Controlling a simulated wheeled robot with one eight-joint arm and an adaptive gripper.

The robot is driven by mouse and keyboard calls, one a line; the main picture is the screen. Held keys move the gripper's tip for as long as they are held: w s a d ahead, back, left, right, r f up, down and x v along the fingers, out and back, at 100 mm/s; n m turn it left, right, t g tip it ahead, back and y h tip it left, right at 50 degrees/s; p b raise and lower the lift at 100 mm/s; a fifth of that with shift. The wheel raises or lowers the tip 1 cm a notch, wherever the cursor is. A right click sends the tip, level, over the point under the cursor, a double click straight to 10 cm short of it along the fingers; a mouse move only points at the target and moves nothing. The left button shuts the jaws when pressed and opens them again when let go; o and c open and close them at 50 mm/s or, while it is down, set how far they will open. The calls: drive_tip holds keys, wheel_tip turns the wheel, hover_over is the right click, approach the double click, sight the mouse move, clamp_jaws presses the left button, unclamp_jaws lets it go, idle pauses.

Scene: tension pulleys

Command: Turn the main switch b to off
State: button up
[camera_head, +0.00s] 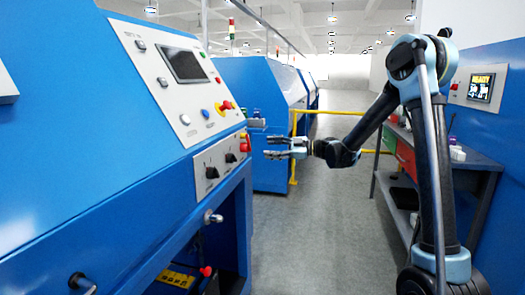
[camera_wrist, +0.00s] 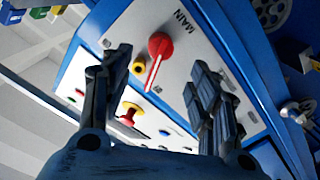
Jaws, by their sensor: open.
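The main switch (camera_wrist: 159,47) is a red rotary knob on a light grey panel in the wrist view, beside the word MAIN. A narrow red pointer with a pale line runs from it down the picture. In the head view, a red switch (camera_head: 244,143) on the blue machine's side appears to be the same one. My gripper (camera_head: 268,148) is open and empty, fingers pointing left toward that panel, with a visible gap. In the wrist view my gripper (camera_wrist: 162,62) has its fingers spread on either side of the knob in the picture. I see no contact.
The sloped control panel (camera_head: 165,75) has a screen and buttons. A workbench (camera_head: 460,165) stands at right, a yellow rail (camera_head: 294,150) behind. The aisle floor is clear.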

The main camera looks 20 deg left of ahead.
drive_tip(key=shift+w+d, duration=0.2)
drive_tip(key=shift+d, duration=0.85)
